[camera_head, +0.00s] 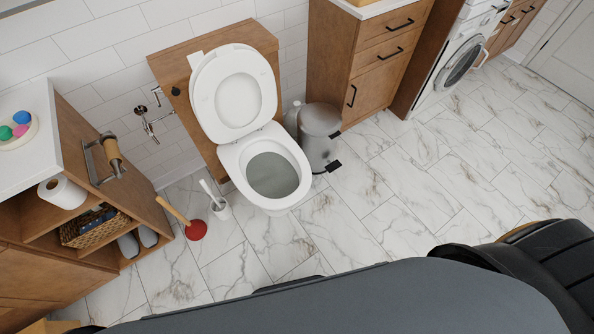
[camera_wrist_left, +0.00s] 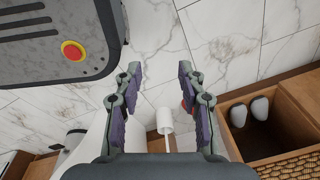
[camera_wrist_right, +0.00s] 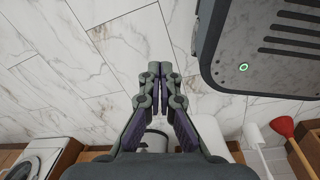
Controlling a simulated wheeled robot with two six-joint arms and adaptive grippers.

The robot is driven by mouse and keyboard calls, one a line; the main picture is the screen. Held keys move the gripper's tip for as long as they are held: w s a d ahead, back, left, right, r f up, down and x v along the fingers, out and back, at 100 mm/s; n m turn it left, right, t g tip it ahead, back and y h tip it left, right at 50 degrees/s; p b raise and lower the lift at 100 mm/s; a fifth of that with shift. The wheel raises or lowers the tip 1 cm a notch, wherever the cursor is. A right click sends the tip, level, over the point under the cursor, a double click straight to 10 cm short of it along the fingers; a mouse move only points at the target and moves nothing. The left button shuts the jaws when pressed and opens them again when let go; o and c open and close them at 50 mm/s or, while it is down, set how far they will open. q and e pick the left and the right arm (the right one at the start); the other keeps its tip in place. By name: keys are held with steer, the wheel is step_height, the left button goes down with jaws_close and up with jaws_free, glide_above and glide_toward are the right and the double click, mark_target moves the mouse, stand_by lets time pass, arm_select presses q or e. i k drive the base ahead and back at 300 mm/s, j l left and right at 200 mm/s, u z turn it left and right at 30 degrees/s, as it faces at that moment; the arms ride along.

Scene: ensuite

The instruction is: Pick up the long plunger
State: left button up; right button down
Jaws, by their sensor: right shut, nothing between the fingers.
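The long plunger, with a red cup (camera_head: 196,230) and a wooden handle, stands on the floor in the head view, left of the toilet, its handle tilted to the upper left. In the left wrist view its red cup (camera_wrist_left: 187,107) shows partly behind the right finger; the handle is hidden. My left gripper (camera_wrist_left: 158,70) is open and empty above the floor, apart from the plunger. In the right wrist view the plunger (camera_wrist_right: 283,127) is at the lower right. My right gripper (camera_wrist_right: 160,68) is shut and empty, away from it. Neither gripper shows in the head view.
A white toilet brush in its holder (camera_head: 221,209) stands close beside the plunger. The toilet (camera_head: 265,165) has its lid up. An open wooden shelf unit (camera_head: 90,215) with a basket and slippers is at left. A grey bin (camera_head: 320,135) is right of the toilet. Floor at right is clear.

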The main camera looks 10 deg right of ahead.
mark_target(196, 229)
steer(key=u, duration=1.25)
steer(key=i+j, duration=0.15)
steer(key=j, duration=0.25)
steer(key=i+j, duration=0.15)
steer(key=j, duration=0.2)
steer(key=i+j, duration=0.15)
steer(key=j, duration=0.25)
steer(key=i+j, duration=0.1)
steer(key=j, duration=0.25)
steer(key=i+j, duration=0.15)
steer(key=j, duration=0.25)
steer(key=z, duration=0.05)
